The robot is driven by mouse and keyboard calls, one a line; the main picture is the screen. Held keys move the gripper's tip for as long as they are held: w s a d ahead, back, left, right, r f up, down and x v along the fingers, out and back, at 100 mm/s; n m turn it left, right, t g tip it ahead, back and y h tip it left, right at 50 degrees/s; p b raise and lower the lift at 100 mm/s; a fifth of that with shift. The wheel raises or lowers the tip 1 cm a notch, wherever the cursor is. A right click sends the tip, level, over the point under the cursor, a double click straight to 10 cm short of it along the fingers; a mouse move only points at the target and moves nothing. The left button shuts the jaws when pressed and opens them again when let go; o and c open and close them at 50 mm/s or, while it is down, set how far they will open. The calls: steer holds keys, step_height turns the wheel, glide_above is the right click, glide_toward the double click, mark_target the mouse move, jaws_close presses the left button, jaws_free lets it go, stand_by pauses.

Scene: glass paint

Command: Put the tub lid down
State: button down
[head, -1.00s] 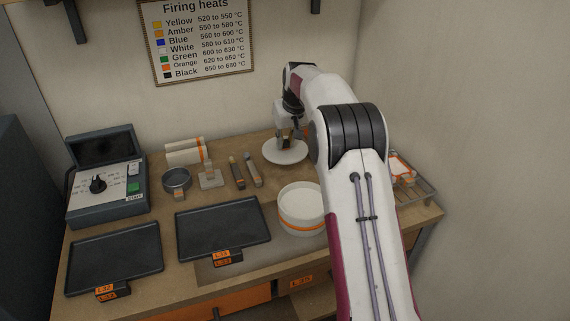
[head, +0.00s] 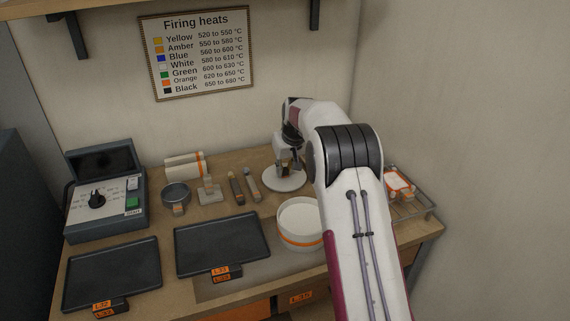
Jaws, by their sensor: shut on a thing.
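The tub lid (head: 283,184) is a round white disc, level, behind the tub at the back of the bench. My gripper (head: 287,171) points down over its middle and is shut on it, at the lid's centre grip, which the fingers mostly hide. The lid is very low over the bench top; I cannot tell whether it touches. The white tub (head: 301,241) with an orange band stands open in front of the lid, partly hidden by my arm.
Left of the lid lie two slim bars (head: 236,187), a small stand (head: 210,192) and a round dish (head: 175,195). Dark trays (head: 221,243) fill the front. A wire rack (head: 415,208) with an orange-edged item is at right. The wall is close behind.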

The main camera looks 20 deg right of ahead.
steer(key=shift+f, duration=0.15)
steer(key=c, duration=1.9)
jaws_free()
steer(key=v, duration=1.2)
steer(key=shift+s, duration=0.1)
